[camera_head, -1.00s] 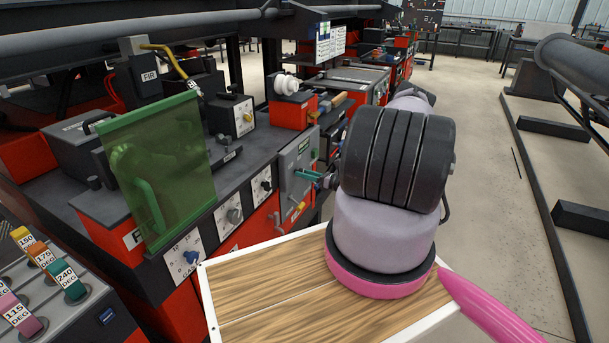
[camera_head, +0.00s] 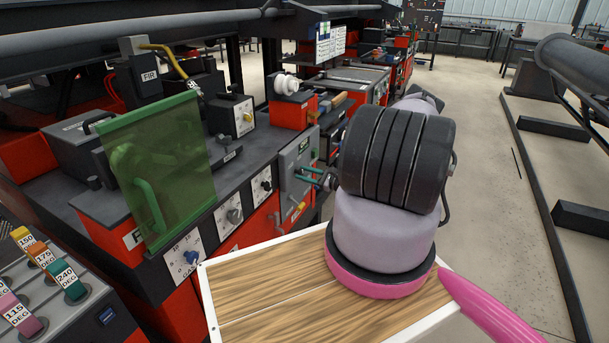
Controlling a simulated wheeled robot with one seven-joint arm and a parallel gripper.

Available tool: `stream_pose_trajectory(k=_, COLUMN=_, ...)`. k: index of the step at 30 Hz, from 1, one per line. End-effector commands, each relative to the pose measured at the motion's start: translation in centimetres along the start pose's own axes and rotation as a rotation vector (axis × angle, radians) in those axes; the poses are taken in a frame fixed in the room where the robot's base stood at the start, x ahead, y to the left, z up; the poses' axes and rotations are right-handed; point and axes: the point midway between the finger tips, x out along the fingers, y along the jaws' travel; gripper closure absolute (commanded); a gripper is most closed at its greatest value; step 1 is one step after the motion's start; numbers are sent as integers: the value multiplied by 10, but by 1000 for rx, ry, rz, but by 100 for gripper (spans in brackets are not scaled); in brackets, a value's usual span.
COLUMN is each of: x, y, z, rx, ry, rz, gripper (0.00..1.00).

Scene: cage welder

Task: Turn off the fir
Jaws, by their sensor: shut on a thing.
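A black box labelled FIR (camera_head: 149,77) stands at the back left with a yellow lever (camera_head: 165,58) above it. A grey switch panel (camera_head: 287,165) on the bench front, at the picture's middle, carries a teal handle (camera_head: 309,180). My gripper (camera_head: 323,181) is small and dark in view, at the panel's right side, shut on the teal handle. My arm's thick links hide much of the wrist, and the exact finger contact is hard to see.
A green see-through screen (camera_head: 160,170) hangs left of the panel. White dials (camera_head: 229,215) line the bench front. Several coloured levers (camera_head: 65,275) stand at lower left. Open floor (camera_head: 490,200) lies to the right.

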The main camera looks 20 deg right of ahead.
Motion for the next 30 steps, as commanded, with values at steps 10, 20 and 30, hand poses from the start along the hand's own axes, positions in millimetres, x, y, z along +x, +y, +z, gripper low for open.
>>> stream_pose_trajectory(k=10, x=-1, y=0, z=0, rx=-260, ry=0, rz=-1, gripper=100)
stream_pose_trajectory(k=20, x=-1, y=0, z=0, rx=-382, ry=1, rz=-1, gripper=100)
stream_pose_trajectory(k=30, x=-1, y=0, z=0, rx=-403, ry=1, rz=0, gripper=100)
